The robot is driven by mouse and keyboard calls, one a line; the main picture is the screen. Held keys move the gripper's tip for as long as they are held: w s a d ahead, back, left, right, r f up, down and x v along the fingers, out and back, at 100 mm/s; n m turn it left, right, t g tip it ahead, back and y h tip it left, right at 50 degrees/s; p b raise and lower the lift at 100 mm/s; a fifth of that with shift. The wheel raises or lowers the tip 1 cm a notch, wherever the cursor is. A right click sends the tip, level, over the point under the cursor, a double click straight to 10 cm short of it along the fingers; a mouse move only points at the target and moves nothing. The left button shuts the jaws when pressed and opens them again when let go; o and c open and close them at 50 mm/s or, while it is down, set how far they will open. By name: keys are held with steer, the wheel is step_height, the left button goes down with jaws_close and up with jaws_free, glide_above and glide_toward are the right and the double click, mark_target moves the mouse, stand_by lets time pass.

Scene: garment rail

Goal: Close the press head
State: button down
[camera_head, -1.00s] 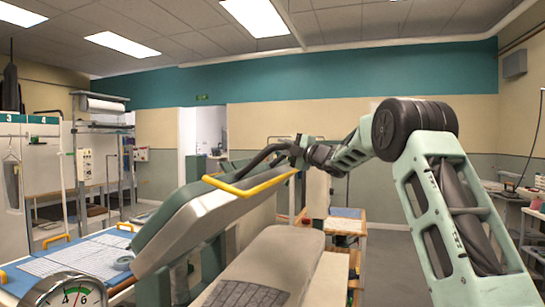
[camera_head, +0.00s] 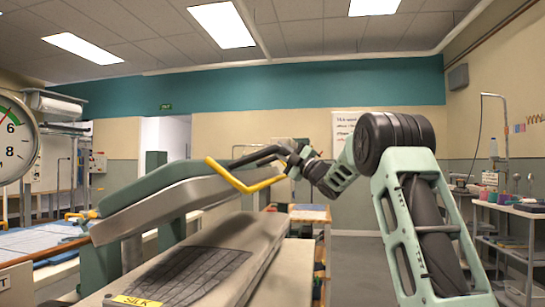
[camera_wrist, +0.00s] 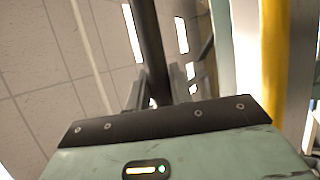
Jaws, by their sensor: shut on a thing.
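The press head (camera_head: 155,200) is a long grey-green and metal slab, tilted and raised above the padded lower bed (camera_head: 262,240), with an open gap between them. A dark handle bar (camera_head: 256,157) reaches from the head to my gripper (camera_head: 292,156). In the wrist view my gripper's fingers (camera_wrist: 161,88) are shut around this dark bar (camera_wrist: 149,40). The exact finger contact is partly hidden by the gripper body.
A checked dark cloth (camera_head: 190,272) lies on the lower bed, by a yellow SILK label (camera_head: 137,301). A round gauge (camera_head: 12,140) is at the left edge. A blue-covered table (camera_head: 40,242) stands left. Shelving with supplies (camera_head: 505,215) stands right. Floor between looks clear.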

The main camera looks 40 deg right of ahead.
steer(key=s+d+f+m+t+h+b, duration=0.1)
steer(key=s+f+b, duration=0.1)
steer(key=f+b, duration=0.6)
steer(key=s+d+f+m+t+b, duration=0.1)
steer(key=s+d+f+b, duration=0.1)
steer(key=f+b, duration=0.6)
steer(key=s+d+f+m+t+h+b, duration=0.1)
steer(key=s+f+b, duration=0.1)
steer(key=f+b, duration=0.6)
steer(key=shift+d+f+m+t+h, duration=0.3)
steer(key=shift+d+f+m, duration=0.1)
steer(key=shift+f, duration=0.8)
steer(key=shift+w+f, duration=0.1)
steer(key=c, duration=1.3)
jaws_free()
steer(key=shift+o, duration=0.2)
steer(key=shift+a, duration=0.1)
steer(key=shift+r, duration=0.2)
